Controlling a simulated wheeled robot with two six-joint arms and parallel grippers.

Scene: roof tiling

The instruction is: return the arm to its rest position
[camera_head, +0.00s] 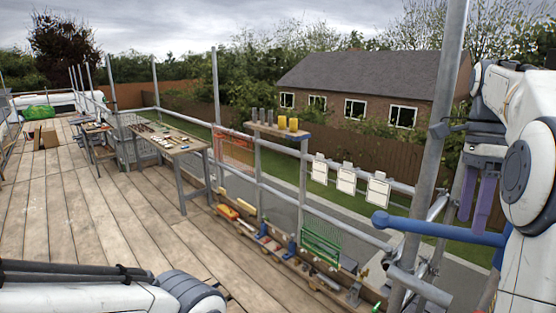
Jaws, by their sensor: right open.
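My right arm comes in at the right edge, bent over at the top. Its gripper (475,208) hangs pointing down, with two purple fingers a little apart and nothing seen between them. White links of my left arm lie along the lower left edge; the left gripper is not seen.
Scaffold poles and clamps (405,278) stand close by my right arm. White panels (346,180) hang on the rail. A workbench (168,140) with small parts stands left of the rail. Tools lie along the deck edge. The plank deck (90,220) at left is largely clear.

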